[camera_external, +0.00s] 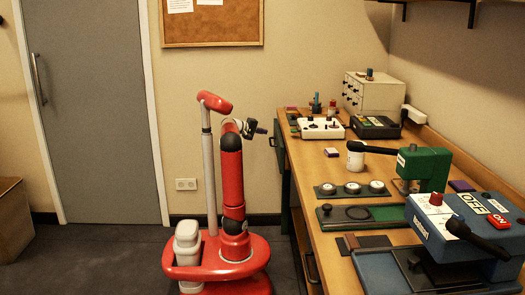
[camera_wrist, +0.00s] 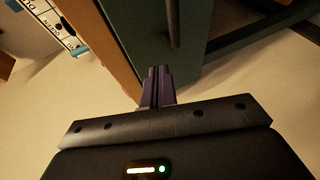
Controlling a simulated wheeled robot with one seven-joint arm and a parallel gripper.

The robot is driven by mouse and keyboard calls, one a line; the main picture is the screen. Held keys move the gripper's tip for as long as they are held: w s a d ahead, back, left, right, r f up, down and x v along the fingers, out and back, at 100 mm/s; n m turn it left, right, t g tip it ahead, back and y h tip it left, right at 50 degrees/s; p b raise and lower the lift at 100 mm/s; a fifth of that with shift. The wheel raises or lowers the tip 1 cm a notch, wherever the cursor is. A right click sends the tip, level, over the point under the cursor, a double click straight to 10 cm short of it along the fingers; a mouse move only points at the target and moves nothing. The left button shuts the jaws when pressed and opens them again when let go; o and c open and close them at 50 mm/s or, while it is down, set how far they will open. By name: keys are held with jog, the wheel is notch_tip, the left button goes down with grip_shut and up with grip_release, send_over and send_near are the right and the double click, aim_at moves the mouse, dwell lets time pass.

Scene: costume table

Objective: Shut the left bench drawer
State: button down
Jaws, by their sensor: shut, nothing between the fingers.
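The left bench drawer has a dark green front (camera_external: 278,152) at the far end of the bench. It seems to stick out a little past the wooden bench edge; how far is hard to tell. In the wrist view a dark green front (camera_wrist: 140,20) with a dark bar handle (camera_wrist: 173,24) shows just beyond my fingers. My gripper (camera_external: 262,130) is up near the bench's far left corner, beside the drawer. In the wrist view my gripper's fingers (camera_wrist: 158,72) are together and hold nothing. Whether they touch the front cannot be told.
A small white drawer cabinet (camera_external: 375,95) stands at the back. Floor left of the bench is clear around my base.

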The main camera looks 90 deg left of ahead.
jog(key=s+a+f+n+y+b, duration=0.4)
jog(key=s+a+f+n+y, duration=0.1)
jog(key=s+y, duration=0.15)
jog(key=w+d+p+x, duration=0.1)
jog(key=x, duration=1.1)
jog(key=shift+w+d+y, duration=0.15)
jog(key=shift+w+y, duration=0.2)
jog(key=shift+w, duration=0.1)
jog(key=shift+f, duration=0.1)
jog(key=w+b, duration=0.4)
jog(key=w, duration=0.1)
jog(key=shift+f, duration=0.2)
jog(key=shift+w+d+r, duration=0.1)
jog(key=shift+w+r, duration=0.1)
jog(key=shift+r, duration=0.05)
